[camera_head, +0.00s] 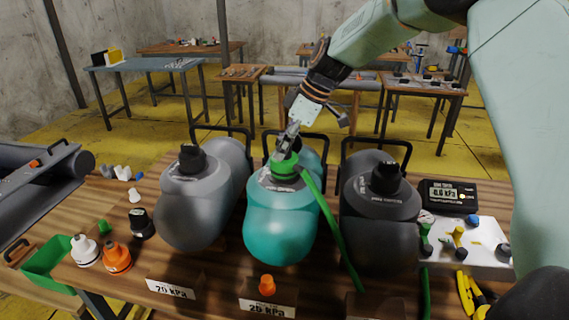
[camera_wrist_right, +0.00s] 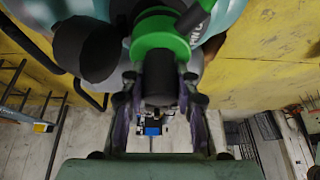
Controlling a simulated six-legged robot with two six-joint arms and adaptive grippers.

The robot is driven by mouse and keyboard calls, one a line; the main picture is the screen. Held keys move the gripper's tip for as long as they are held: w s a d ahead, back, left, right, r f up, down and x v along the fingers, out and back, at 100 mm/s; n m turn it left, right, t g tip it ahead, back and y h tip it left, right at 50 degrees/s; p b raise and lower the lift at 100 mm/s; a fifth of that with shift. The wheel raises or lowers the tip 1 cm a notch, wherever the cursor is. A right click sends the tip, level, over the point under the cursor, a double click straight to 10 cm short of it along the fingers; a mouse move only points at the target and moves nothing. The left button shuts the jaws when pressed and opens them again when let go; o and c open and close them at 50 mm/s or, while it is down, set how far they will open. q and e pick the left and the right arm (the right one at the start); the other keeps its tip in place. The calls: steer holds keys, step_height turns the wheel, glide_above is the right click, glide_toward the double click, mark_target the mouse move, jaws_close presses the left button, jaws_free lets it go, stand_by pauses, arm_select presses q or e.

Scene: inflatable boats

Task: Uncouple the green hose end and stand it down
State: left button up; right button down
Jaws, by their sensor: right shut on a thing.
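The green hose end (camera_head: 284,165) is upright at the top of the teal rounded body (camera_head: 278,225), in the middle of three such bodies on the wooden table. Its green hose (camera_head: 335,235) runs down to the right over the table's front. My right gripper (camera_head: 289,145) reaches down from above and is shut on the hose end. In the right wrist view, the hose end's green collar (camera_wrist_right: 160,38) and dark stem show, with the stem between the fingers (camera_wrist_right: 158,98). I cannot tell whether the hose end is seated or slightly raised. My left gripper is not in view.
Grey (camera_head: 190,215) and dark (camera_head: 380,220) bodies with black caps stand closely on either side. A gauge (camera_head: 449,195) and white tray (camera_head: 480,257) are on the right. White (camera_head: 85,250) and orange (camera_head: 116,258) fittings, and a green bin (camera_head: 45,262), are at left. Pressure labels line the front.

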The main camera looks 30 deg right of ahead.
steer(key=shift+r, duration=0.1)
steer(key=shift+r+p, duration=1.95)
steer(key=shift+r, duration=0.45)
steer(key=shift+f, duration=0.1)
steer(key=shift+d+f, duration=0.1)
